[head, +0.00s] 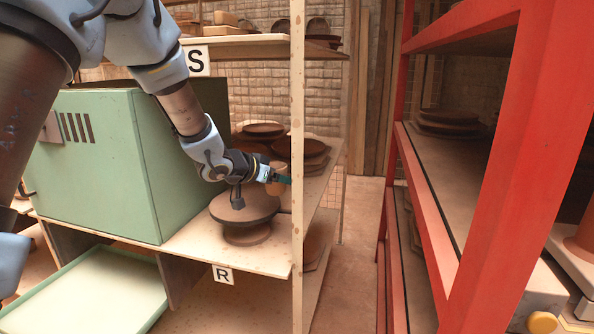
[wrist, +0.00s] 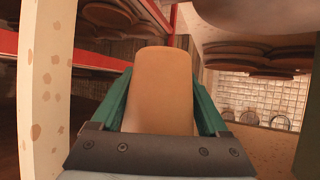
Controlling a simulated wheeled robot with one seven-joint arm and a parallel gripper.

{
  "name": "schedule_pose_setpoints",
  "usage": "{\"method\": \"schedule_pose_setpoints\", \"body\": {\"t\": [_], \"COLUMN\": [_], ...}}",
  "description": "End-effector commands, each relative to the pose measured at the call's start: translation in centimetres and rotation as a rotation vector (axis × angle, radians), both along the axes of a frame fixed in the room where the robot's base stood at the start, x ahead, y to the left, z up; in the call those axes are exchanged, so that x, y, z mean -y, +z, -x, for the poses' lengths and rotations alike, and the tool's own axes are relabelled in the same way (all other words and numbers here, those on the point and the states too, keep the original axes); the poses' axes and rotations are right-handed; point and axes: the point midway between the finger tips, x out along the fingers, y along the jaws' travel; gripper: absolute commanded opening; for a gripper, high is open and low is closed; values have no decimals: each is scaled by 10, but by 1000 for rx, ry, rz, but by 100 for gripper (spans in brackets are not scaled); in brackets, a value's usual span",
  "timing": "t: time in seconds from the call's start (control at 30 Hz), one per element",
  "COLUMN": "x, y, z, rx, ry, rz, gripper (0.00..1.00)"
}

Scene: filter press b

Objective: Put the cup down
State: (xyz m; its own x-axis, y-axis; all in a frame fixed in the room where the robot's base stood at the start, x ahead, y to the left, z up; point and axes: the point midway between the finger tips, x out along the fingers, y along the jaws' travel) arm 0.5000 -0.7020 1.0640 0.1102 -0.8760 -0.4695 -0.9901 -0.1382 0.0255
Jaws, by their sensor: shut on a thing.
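The tan cup (wrist: 163,90) fills the space between the green fingers of my gripper (wrist: 158,112) in the wrist view, and they are shut on it. In the head view my gripper (head: 281,178) is at the right end of the wooden shelf, and a part of the cup (head: 278,189) shows beside it.
A green box (head: 150,160) stands on the shelf at left. Stacked brown plates (head: 300,152) are behind my gripper. The pale post (head: 297,230) stands close on its right. A red rack (head: 440,200) stands farther right, across a narrow gap of open floor (head: 355,260).

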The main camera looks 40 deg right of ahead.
Motion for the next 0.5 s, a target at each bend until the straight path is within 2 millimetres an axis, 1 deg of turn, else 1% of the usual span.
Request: {"method": "schedule_pose_setpoints", "body": {"t": [0.03,0.17,0.27,0.37,0.47,0.5], "x": [-11,-39,-67,-103,-149,-172], "y": [-5,-17,-30,-45,-63,-72], "z": [-3,-12,-21,-32,-46,-53], "rx": [-5,-10,-14,-15,-13,-12], "ry": [24,97,168,259,376,434], "rz": [-1,1,0,-4,-9,-13], "gripper": [8,8,8,8,8,8]}}
